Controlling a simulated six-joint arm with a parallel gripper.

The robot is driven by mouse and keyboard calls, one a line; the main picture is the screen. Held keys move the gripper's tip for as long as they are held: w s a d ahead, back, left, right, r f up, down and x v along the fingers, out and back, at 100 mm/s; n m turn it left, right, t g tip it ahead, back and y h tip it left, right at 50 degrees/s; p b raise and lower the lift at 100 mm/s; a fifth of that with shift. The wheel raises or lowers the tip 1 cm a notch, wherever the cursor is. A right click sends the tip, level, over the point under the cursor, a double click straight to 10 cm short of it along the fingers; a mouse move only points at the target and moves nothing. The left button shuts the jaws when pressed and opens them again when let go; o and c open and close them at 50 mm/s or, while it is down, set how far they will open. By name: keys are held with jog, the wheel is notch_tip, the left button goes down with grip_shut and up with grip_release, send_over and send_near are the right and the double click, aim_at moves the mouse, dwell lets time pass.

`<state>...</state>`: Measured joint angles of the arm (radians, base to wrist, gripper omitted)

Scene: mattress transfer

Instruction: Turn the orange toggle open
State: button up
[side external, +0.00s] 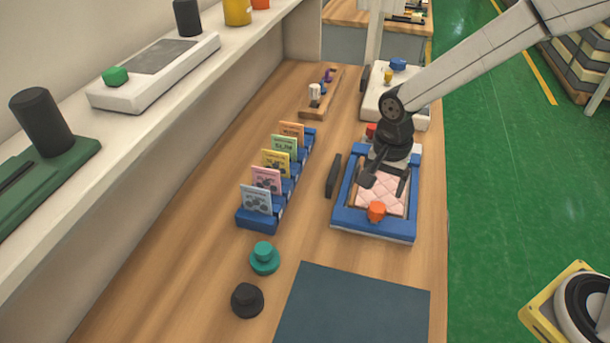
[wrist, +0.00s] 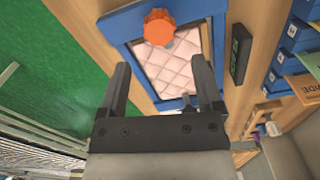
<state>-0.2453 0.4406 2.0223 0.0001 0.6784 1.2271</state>
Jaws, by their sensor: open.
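The orange toggle (side external: 376,211) is a round knob at the near end of a blue frame (side external: 372,228) that holds a pink quilted mattress (side external: 392,197). In the wrist view the toggle (wrist: 159,27) shows scalloped edges and sits beyond my fingertips, at the top. My gripper (side external: 385,180) is above the mattress, behind the toggle in the side view. In the wrist view my gripper (wrist: 160,80) has its fingers wide apart with nothing between them, pointing toward the frame. The fingers look apart from the toggle. A small grey peg (wrist: 187,38) shows beside the toggle.
A black slab (side external: 333,176) stands left of the frame. A blue rack (side external: 268,207) with several coloured cards is further left. A teal knob (side external: 264,257), a black knob (side external: 247,300) and a dark mat (side external: 350,305) lie nearer. A white device (side external: 408,105) stands behind.

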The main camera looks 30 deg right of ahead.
aim_at(378, 206)
jog(key=shift+f, duration=3.35)
grip_shut()
